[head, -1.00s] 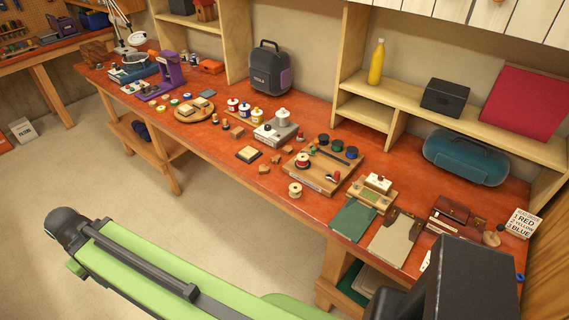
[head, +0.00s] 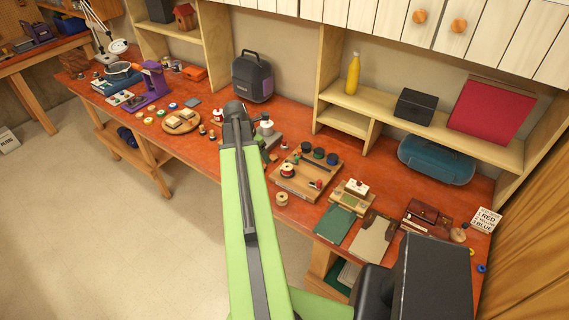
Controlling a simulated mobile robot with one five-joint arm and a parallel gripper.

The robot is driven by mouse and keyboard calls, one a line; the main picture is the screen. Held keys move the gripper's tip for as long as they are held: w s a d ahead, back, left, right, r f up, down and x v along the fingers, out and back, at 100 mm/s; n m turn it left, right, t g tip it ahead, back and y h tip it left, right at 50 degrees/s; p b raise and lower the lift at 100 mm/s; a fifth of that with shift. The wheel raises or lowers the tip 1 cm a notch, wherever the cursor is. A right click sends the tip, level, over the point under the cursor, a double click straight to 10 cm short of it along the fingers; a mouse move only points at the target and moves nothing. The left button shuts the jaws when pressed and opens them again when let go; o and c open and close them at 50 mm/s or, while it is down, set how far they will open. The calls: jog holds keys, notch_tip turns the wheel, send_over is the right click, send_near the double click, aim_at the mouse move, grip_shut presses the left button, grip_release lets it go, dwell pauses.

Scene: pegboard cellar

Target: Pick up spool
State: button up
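A small pale wooden spool (head: 282,199) stands upright near the bench's front edge. A red spool (head: 287,170) stands on the wooden board (head: 296,188). Dark, green and blue spools (head: 319,153) stand along the back of that board. A red-and-white spool (head: 217,116) shows left of my arm, farther back. My green arm reaches over the bench, left of the pale spool. My gripper is mostly hidden behind the arm; a dark part beside it (head: 269,157) may belong to it. Whether it is open or shut does not show.
The red-orange bench (head: 385,182) runs along the wall. A round wooden tray (head: 181,123) lies left of my arm. A black case (head: 252,77) stands behind.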

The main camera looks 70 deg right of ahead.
jog(key=n, duration=0.1)
send_near(286, 167)
jog(key=shift+g, duration=0.3)
jog(key=f+b, duration=0.1)
jog(key=b, duration=0.2)
jog(key=f+b, duration=0.1)
jog(key=b, duration=0.3)
jog(key=f+b, duration=0.2)
jog(key=b, duration=0.2)
jog(key=shift+s+d, duration=0.15)
jog(key=shift+s, duration=0.1)
jog(key=shift+s+d+f, duration=0.1)
jog(key=shift+d+f, duration=0.05)
jog(key=shift+f, duration=0.05)
jog(key=shift+r, duration=0.1)
jog(key=b+x, duration=0.5)
jog(key=shift+d, duration=0.45)
jog(key=shift+r, duration=0.1)
jog(key=shift+c, duration=0.4)
